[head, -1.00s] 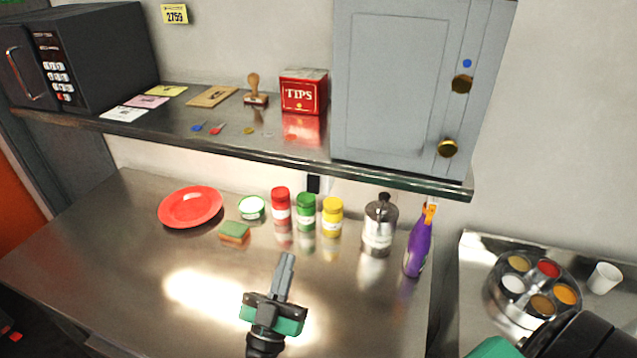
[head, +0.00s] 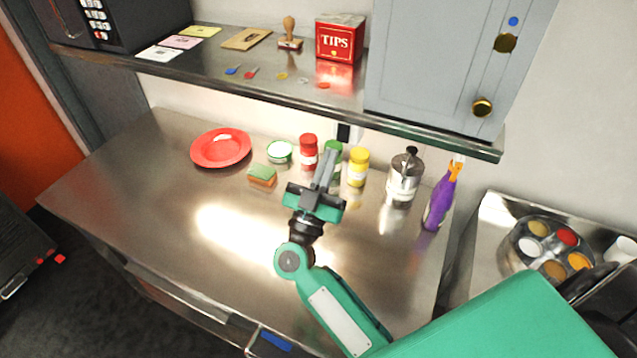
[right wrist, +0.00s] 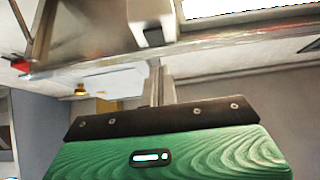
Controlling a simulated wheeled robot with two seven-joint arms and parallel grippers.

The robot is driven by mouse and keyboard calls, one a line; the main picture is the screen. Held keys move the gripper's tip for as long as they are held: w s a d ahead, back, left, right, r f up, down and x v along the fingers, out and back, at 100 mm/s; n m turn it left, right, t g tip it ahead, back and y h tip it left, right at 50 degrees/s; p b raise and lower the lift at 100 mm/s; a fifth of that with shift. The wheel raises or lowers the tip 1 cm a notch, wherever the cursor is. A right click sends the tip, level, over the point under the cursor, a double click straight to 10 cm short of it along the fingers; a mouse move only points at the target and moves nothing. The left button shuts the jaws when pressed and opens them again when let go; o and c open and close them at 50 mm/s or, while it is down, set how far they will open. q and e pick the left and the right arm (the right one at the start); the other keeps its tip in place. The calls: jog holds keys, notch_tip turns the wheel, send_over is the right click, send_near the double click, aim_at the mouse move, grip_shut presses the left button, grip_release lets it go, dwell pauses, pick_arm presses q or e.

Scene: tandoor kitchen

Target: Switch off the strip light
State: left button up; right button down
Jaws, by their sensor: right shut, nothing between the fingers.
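The strip light itself does not show in the head view; a bright patch (head: 240,230) glows on the steel counter below the shelf. In the right wrist view a bright white panel (right wrist: 235,6), probably the light, shows at the top edge, with a pale box with a dark face (right wrist: 150,22) left of it. I cannot tell if that box is the switch. My right gripper (head: 328,158) is shut and empty, above the counter, its fingertips overlapping the green-labelled jar in the picture. It also shows in the right wrist view (right wrist: 160,72), below the box. My left gripper is out of view.
The shelf (head: 230,85) overhangs the counter, carrying a TIPS box (head: 340,42) and a grey cabinet (head: 440,65). Under it stand a red jar (head: 308,152), yellow jar (head: 357,167), metal can (head: 404,178) and purple bottle (head: 439,200). A red plate (head: 220,148) lies left.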

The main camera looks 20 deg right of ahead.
aim_at(342, 136)
jog(key=shift+w+d+f+b, duration=0.15)
jog(key=shift+w+d+b, duration=0.4)
jog(key=shift+w+d, duration=0.05)
jog(key=shift+w+d+f+b, duration=0.15)
jog(key=shift+w+d+b, duration=0.4)
jog(key=shift+d, duration=0.05)
jog(key=shift+w+d, duration=0.2)
jog(key=shift+d, duration=0.05)
jog(key=shift+w+d+f+h+b, duration=0.2)
jog(key=shift+d+f+h+b, duration=0.15)
jog(key=shift+h+b, duration=0.45)
jog(key=shift+a+r+t+y, duration=0.1)
jog(key=shift+r+t+y, duration=0.2)
jog(key=shift+y, duration=0.2)
jog(key=shift+f+p, duration=0.1)
jog(key=shift+p, duration=0.2)
